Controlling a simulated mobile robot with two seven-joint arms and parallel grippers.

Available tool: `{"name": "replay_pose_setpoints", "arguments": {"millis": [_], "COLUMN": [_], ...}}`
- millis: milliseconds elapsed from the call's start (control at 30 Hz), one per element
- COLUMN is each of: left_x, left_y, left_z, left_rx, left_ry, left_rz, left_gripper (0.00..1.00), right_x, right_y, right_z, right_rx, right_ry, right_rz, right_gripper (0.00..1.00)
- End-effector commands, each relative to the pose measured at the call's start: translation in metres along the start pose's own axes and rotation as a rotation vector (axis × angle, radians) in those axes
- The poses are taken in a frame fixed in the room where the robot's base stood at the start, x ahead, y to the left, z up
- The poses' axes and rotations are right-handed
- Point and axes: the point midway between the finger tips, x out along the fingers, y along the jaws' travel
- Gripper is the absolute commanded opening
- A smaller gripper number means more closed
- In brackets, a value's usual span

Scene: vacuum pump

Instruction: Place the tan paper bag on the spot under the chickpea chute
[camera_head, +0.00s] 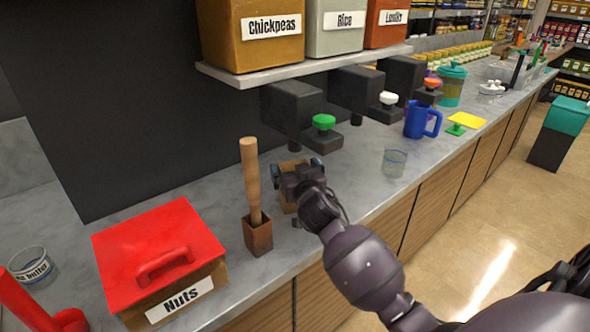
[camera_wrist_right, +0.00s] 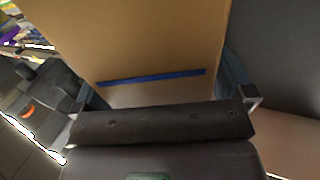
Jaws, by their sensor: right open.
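The tan paper bag (camera_head: 289,206) stands on the counter below the chickpea chute (camera_head: 292,103), the black dispenser with a green knob under the Chickpeas bin. My right gripper (camera_head: 297,168) is open at the bag and covers much of it in the head view. In the right wrist view the bag's tan face (camera_wrist_right: 150,40) with a blue strip fills the space between the open fingers. The spot under the chute is hidden by the bag and gripper. My left gripper is not in view.
A wooden pestle in a square holder (camera_head: 257,232) stands left of the bag. A red-lidded Nuts box (camera_head: 160,255) is further left. A clear glass (camera_head: 394,162) and a blue pitcher (camera_head: 421,120) are to the right. The bin shelf (camera_head: 300,66) overhangs behind.

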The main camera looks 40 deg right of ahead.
Motion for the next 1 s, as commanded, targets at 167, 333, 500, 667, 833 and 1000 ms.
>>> {"name": "replay_pose_setpoints", "arguments": {"millis": [167,333,500,667,833,1000], "left_x": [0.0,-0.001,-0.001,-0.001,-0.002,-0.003], "left_y": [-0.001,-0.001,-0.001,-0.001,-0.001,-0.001], "left_z": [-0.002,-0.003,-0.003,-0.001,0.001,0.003], "left_rx": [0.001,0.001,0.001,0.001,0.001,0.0], "left_ry": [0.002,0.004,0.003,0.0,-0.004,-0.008], "left_rz": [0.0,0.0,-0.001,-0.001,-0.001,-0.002], "left_gripper": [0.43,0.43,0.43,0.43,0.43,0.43], "right_x": [-0.004,-0.03,-0.065,-0.093,-0.112,-0.12], "right_y": [0.0,0.0,0.0,0.0,0.0,0.0], "right_z": [-0.003,-0.003,-0.003,-0.003,-0.003,-0.004], "right_rx": [0.0,0.001,0.003,0.002,0.001,0.0], "right_ry": [-0.001,-0.002,-0.002,-0.002,0.0,0.001], "right_rz": [0.0,0.001,0.001,0.001,0.0,0.0], "right_gripper": [1.0,1.0,1.0,1.0,1.0,1.0]}}
